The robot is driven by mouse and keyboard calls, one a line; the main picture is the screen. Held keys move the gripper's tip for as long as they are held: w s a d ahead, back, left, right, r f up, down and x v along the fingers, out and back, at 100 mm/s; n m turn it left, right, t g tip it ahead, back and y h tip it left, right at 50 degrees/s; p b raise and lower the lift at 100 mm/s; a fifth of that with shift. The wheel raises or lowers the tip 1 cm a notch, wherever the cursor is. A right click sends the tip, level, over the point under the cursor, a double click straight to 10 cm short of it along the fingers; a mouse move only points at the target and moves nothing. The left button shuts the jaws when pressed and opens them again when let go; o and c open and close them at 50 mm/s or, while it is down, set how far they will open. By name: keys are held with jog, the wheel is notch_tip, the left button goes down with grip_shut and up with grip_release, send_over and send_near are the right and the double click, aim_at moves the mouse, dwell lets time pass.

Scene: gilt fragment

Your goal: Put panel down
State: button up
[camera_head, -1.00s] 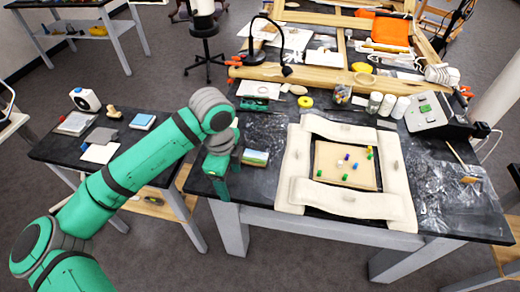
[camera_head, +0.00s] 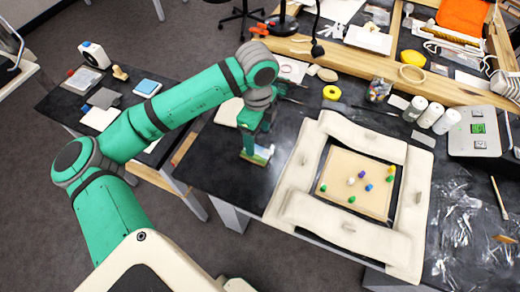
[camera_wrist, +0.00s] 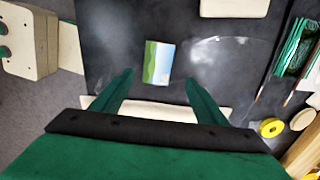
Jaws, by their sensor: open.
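The panel (camera_head: 262,155) is a small painted picture with green, blue and pale bands. It lies flat on the dark worktable, left of the white padded frame (camera_head: 291,179). In the wrist view the panel (camera_wrist: 158,62) lies ahead of and between my spread fingertips, with dark tabletop around it. My gripper (camera_wrist: 158,82) is open and holds nothing. In the head view my gripper (camera_head: 249,146) points down beside the panel and hides part of its left side. I cannot tell its exact height above the table.
The padded frame surrounds a tan board (camera_head: 374,203) with several coloured pegs. Yellow tape (camera_head: 331,92), white jars (camera_head: 446,122) and a grey device (camera_head: 474,131) stand farther back and right. A side table (camera_head: 60,101) stands left. Dark tabletop near the panel is clear.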

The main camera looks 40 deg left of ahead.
aim_at(256, 153)
jog(key=shift+s+a+f, duration=0.1)
jog(key=shift+s+f, duration=0.05)
jog(key=shift+f, duration=0.6)
jog(key=shift+s+f, duration=0.15)
jog(key=shift+f, duration=2.95)
jog(key=shift+c, duration=0.7)
